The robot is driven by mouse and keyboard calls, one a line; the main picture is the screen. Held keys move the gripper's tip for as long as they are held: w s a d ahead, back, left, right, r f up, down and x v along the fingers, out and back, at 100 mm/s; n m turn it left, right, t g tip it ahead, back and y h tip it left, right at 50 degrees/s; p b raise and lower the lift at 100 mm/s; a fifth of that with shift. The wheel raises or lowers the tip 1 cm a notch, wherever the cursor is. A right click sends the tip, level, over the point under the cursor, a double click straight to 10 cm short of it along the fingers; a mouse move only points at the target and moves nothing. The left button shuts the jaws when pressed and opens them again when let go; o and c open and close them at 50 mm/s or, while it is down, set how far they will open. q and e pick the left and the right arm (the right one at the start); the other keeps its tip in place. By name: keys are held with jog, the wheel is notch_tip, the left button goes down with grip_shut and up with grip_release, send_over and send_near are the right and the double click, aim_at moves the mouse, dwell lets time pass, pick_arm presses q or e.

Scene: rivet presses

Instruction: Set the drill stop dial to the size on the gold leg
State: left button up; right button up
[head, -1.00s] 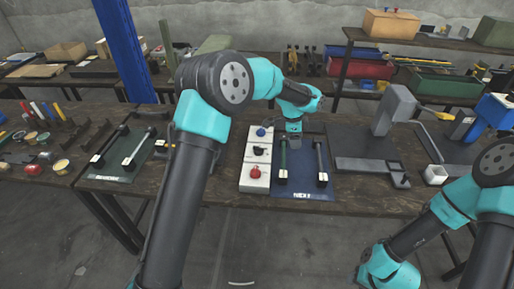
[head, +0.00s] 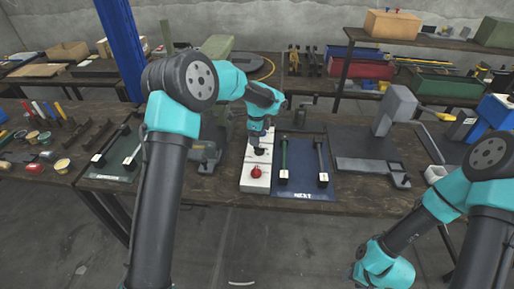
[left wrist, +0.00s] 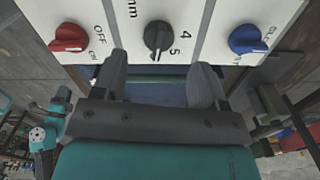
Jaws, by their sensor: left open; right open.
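The white control box (head: 249,187) stands on the bench, left of the blue mat. In the left wrist view its white face (left wrist: 205,15) carries a black dial (left wrist: 157,37) in the middle, marked "mm", with 4 and 5 readable. Its exact setting cannot be told. A red knob (left wrist: 68,38) marked OFF and a blue knob (left wrist: 248,39) flank it. My left gripper (left wrist: 160,80) is open and empty, fingers spread near the black dial; in the head view it (head: 259,150) covers the dial area. No gold leg is clearly identifiable.
The blue mat (head: 303,194) marked NEXT holds two bars, one green (head: 284,160) and one dark (head: 321,160). A dark green mat (head: 112,172) with bars lies left. A grey press (head: 395,110) stands right. Small pots and tools sit far left.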

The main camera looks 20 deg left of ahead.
aim_at(257, 151)
pick_arm(q)
jog(key=shift+f, duration=3.2)
jog(key=shift+c, duration=0.2)
jog(key=c, duration=0.8)
jog(key=shift+n, duration=0.3)
jog(key=n, duration=0.4)
jog(key=shift+s+n, duration=0.2)
jog(key=shift+n, duration=0.2)
jog(key=shift+s+d+n, duration=0.1)
jog(key=shift+d+n, duration=0.05)
jog(key=shift+n, duration=2.05)
